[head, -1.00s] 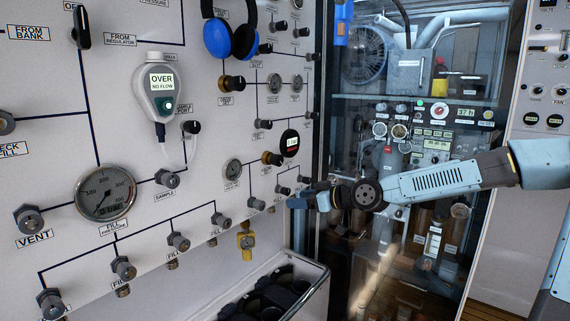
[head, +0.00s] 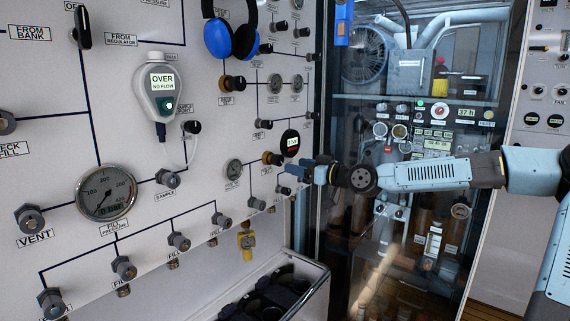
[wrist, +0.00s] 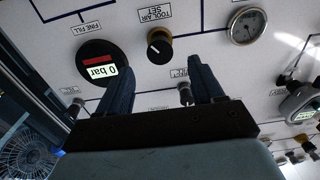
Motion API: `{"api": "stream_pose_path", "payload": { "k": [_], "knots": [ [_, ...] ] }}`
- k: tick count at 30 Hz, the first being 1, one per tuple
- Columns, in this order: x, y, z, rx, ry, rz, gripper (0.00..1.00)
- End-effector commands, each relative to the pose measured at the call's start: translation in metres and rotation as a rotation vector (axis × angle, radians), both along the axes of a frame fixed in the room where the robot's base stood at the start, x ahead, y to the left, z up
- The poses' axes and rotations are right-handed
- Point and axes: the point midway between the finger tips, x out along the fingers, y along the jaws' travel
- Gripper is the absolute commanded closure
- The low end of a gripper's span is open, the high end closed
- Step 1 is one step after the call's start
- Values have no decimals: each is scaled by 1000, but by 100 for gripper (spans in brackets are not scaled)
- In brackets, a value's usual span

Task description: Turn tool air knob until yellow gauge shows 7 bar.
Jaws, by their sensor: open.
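The tool air knob (wrist: 160,46), black on a brass collar and labelled TOOL AIR SET, is on the panel; it also shows in the head view (head: 271,158). My gripper (wrist: 162,75) is open and empty, its two blue fingers pointing at the panel below the knob in the upside-down wrist view, apart from it. In the head view my gripper (head: 292,170) is just right of the knob.
A black round display (wrist: 97,62) beside the knob reads 0 bar. A small dial gauge (wrist: 247,27) sits on the knob's other side. A small knob (wrist: 185,94) shows between my fingers. A glass-fronted cabinet (head: 400,98) stands right of the panel, and a bin (head: 318,280) below.

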Motion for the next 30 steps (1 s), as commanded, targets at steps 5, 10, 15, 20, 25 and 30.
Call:
{"api": "stream_pose_path", "payload": {
  "k": [5, 10, 15, 20, 25, 30],
  "knots": [
    [15, 21, 0, -1, 1, 2, 33],
    [28, 37, 0, -1, -1, 2, 33],
    [38, 50, 0, 1, 1, 2, 33],
    [43, 55, 0, 1, 1, 1, 33],
    [44, 57, 0, 1, 1, 1, 33],
    [44, 57, 0, 1, 1, 1, 34]
  ]
}}
